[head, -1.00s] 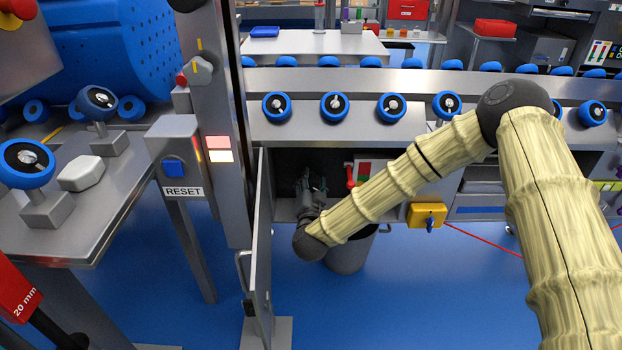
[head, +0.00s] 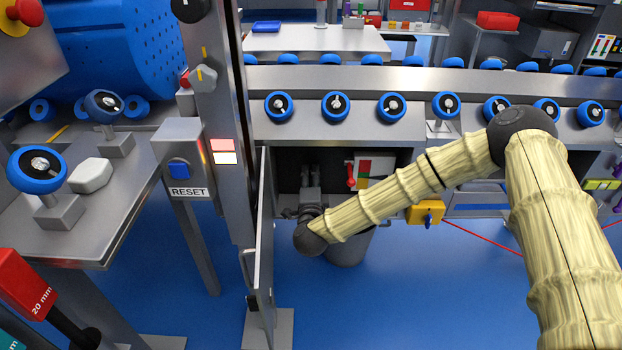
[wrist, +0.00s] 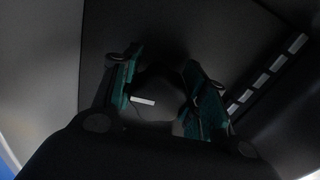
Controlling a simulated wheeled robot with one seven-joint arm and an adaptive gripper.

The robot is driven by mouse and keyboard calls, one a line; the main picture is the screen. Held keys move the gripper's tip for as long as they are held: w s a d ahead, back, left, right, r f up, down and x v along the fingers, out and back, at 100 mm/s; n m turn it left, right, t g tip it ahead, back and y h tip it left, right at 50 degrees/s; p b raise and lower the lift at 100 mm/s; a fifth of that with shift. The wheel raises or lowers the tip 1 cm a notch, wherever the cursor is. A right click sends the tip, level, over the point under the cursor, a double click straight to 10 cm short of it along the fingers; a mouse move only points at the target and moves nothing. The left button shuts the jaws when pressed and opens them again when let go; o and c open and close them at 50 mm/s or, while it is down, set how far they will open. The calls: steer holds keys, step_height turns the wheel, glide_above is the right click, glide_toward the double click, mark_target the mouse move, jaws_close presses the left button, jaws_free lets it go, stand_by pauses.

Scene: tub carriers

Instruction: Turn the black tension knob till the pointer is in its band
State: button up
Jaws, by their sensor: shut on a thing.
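The black tension knob (wrist: 158,86) shows in the wrist view as a dark round shape with a short white mark, between two green-padded fingers. My gripper (wrist: 165,95) is shut on it, with one finger on each side. In the head view my gripper (head: 311,178) reaches into the dark opening under the conveyor, and the knob cannot be made out there.
An open door (head: 262,240) stands close left of my arm. A red handle (head: 351,174) is just right of the gripper. A grey bin (head: 347,248) stands below my forearm. A yellow box (head: 426,212) hangs at the right. A light slotted strip (wrist: 266,75) shows in the wrist view.

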steer(key=shift+m, duration=0.5)
steer(key=o, duration=1.1)
steer(key=shift+c, duration=0.2)
steer(key=shift+s, duration=0.1)
steer(key=s, duration=1.2)
